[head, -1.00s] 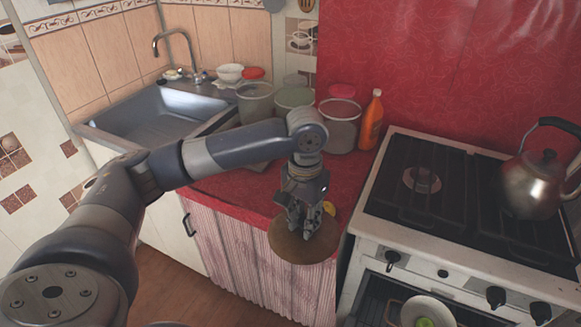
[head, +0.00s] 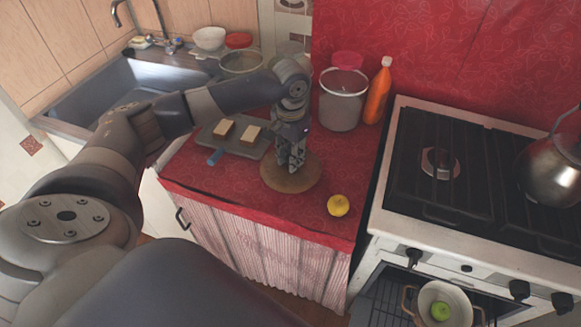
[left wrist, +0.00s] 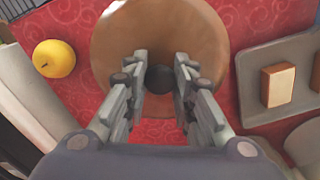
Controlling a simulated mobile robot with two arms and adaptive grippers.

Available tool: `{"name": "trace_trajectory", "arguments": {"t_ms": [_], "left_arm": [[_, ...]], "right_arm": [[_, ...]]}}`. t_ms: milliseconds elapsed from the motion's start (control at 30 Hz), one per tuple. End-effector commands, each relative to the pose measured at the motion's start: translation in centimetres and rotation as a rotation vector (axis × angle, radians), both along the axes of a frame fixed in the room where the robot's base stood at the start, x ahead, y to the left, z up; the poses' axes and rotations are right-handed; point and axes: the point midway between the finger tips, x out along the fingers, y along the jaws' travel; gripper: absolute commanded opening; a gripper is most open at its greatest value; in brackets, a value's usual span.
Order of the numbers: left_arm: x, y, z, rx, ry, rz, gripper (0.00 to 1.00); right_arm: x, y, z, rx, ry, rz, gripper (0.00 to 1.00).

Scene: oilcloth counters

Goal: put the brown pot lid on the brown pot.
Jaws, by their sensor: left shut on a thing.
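The brown pot lid (head: 290,178) is a round disc with a dark knob (left wrist: 159,78), over the red counter. My left gripper (head: 291,168) points down at its middle, shut on the knob; the fingertips sit at both sides of it in the left wrist view (left wrist: 159,79). I cannot tell whether the lid touches the counter. A pot (head: 425,300) with a pale inside and brownish handles stands low at the oven front, bottom right of the head view. It has no lid on it and a green round thing (head: 440,311) lies inside. My right gripper is not in view.
A yellow fruit (head: 338,205) lies right of the lid. A grey tray (head: 237,147) with bread-like pieces lies left of it. A bucket (head: 341,105) and an orange bottle (head: 377,92) stand behind. The stove (head: 440,165) with a kettle (head: 555,172) is at right.

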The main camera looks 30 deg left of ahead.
Motion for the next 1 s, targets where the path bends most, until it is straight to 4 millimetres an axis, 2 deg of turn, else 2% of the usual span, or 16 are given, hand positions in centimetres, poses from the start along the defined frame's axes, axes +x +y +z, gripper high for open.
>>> {"name": "trace_trajectory", "arguments": {"t_ms": [333, 767, 800, 833, 867, 1000], "left_arm": [[0.0, 0.0, -4.7, 0.000, 0.000, 0.002, 0.00], [0.0, 0.0, -5.4, 0.000, -0.001, 0.001, 0.00], [0.0, 0.0, -5.4, 0.001, -0.002, 0.000, 0.33], [0.0, 0.0, -5.4, 0.001, -0.002, 0.000, 0.40], [0.0, 0.0, -5.4, 0.001, -0.001, 0.000, 0.44], [0.0, 0.0, -5.4, 0.001, -0.001, 0.000, 0.44]], "right_arm": [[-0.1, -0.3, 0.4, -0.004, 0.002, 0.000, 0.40], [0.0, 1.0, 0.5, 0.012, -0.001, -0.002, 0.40], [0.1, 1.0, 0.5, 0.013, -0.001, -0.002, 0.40], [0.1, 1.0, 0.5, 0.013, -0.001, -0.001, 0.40], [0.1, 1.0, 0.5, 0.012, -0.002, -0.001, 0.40], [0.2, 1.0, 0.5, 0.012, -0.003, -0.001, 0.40]]}}
